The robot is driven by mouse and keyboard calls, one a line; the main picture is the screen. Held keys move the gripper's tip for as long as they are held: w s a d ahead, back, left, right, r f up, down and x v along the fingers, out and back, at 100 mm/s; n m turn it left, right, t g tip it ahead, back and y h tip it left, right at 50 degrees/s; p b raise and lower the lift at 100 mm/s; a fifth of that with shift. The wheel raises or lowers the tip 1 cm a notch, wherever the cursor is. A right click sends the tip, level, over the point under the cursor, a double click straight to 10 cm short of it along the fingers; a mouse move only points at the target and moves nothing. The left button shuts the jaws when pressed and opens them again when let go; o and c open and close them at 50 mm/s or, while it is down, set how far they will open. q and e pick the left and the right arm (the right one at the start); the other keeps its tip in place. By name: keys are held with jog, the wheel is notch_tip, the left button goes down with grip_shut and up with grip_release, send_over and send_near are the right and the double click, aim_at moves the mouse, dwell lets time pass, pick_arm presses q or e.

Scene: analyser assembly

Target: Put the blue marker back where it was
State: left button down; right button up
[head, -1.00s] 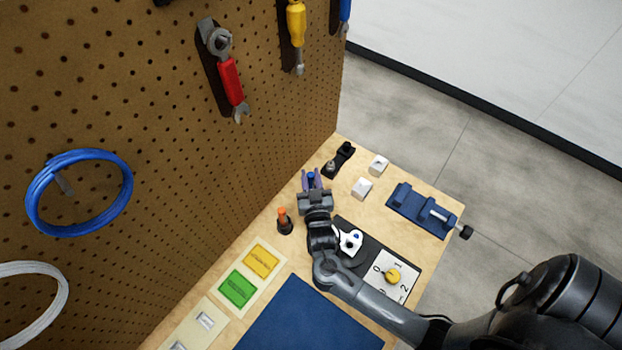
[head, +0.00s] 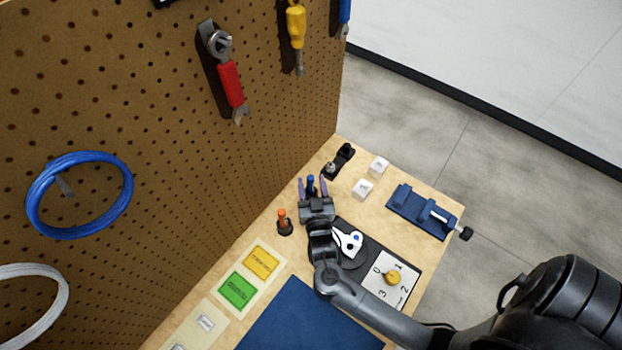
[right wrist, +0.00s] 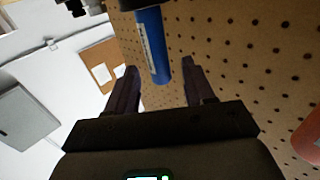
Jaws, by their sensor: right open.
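The blue marker (head: 311,184) stands upright near the back edge of the workbench, by the pegboard. It also shows in the right wrist view (right wrist: 152,45), between and beyond the fingers. My right gripper (head: 313,187) is open, with one finger to each side of the marker and a visible gap on both sides. In the right wrist view, the open gripper (right wrist: 160,80) has nothing clamped in it. The marker's base is hidden behind the gripper in the head view. My left gripper is not in view.
An orange marker (head: 282,218) stands in a dark holder left of my right gripper. White blocks (head: 363,188), a blue vise (head: 419,212) and a dial panel (head: 391,278) lie to the right. A blue mat (head: 310,320) is in front. The pegboard (head: 180,160) rises close behind.

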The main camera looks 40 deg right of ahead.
jog(key=s+a+n+g+y, duration=0.1)
jog(key=s+a+y, duration=0.1)
jog(key=s+a+f+n+g+y, duration=0.1)
jog(key=s+a+y, duration=0.1)
jog(key=s+a, duration=0.1)
jog(key=s+a+f+g+y, duration=0.1)
jog(key=s+a+y, duration=0.1)
jog(key=y, duration=0.1)
jog(key=shift+s+a+n+p, duration=0.3)
jog(key=shift+s+n, duration=0.05)
jog(key=shift+n, duration=0.05)
jog(key=s+g+y, duration=0.1)
jog(key=s+a+n+g+y, duration=0.1)
jog(key=s+n+g, duration=0.1)
jog(key=shift+s+a+r+y, duration=0.2)
jog(key=shift+a+y, duration=0.2)
jog(key=s+r+n+g, duration=0.2)
jog(key=s+g, duration=0.3)
jog(key=s, duration=0.5)
jog(key=shift+s+d+r+n, duration=0.15)
jog(key=shift+d+r+n, duration=0.15)
jog(key=shift+n, duration=0.6)
notch_tip(320, 180, up, 31)
jog(key=p, duration=3.1)
